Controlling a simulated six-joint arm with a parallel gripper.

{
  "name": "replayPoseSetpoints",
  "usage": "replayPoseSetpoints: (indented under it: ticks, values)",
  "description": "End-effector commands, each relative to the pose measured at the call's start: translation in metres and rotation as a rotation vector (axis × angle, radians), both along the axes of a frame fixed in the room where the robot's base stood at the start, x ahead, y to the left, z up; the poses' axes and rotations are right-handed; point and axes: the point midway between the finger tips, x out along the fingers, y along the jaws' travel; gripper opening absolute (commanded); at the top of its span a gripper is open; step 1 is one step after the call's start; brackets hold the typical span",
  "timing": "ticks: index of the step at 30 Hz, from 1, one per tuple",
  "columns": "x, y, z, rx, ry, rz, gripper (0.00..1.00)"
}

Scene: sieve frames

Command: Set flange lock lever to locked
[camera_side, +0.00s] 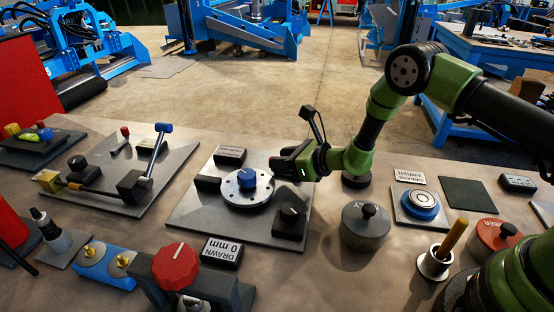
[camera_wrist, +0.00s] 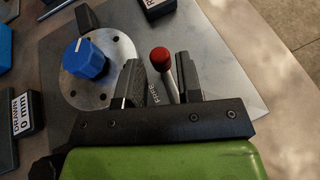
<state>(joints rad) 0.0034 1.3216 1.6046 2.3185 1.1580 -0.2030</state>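The flange lock lever (camera_wrist: 161,59) has a red ball top on a grey stalk and stands on the grey plate, close to the marking FREE. It shows in the wrist view between the fingers of my gripper (camera_wrist: 159,64). The fingers are apart, with a visible gap on the lever's left. In the side view my gripper (camera_side: 286,166) is over the plate's right part (camera_side: 200,212) and hides the lever. The round silver flange (camera_side: 236,196) with a blue knob (camera_side: 247,179) is just left of it. I see no LOCKED marking.
A black block with a knob (camera_side: 291,216) stands at the plate's near right corner. A DRAWN 0 mm display (camera_side: 222,252) lies in front. A grey lidded pot (camera_side: 364,228) is on the right, and a plate with a blue-topped lever (camera_side: 158,150) is on the left.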

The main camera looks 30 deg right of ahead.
Motion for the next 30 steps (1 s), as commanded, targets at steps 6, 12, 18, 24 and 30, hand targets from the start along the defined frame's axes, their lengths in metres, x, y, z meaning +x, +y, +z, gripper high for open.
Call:
replayPoseSetpoints:
  ticks: [6,12,18,24,30]
  values:
    - [0.015,0.008,-0.007,0.000,0.000,0.001,0.33]
    - [0.018,0.009,-0.009,0.000,0.001,0.001,0.33]
    - [0.018,0.009,-0.009,0.000,0.001,0.001,0.31]
    - [0.018,0.009,-0.008,-0.001,0.001,0.001,0.00]
    - [0.019,0.008,-0.008,0.000,0.000,-0.031,0.00]
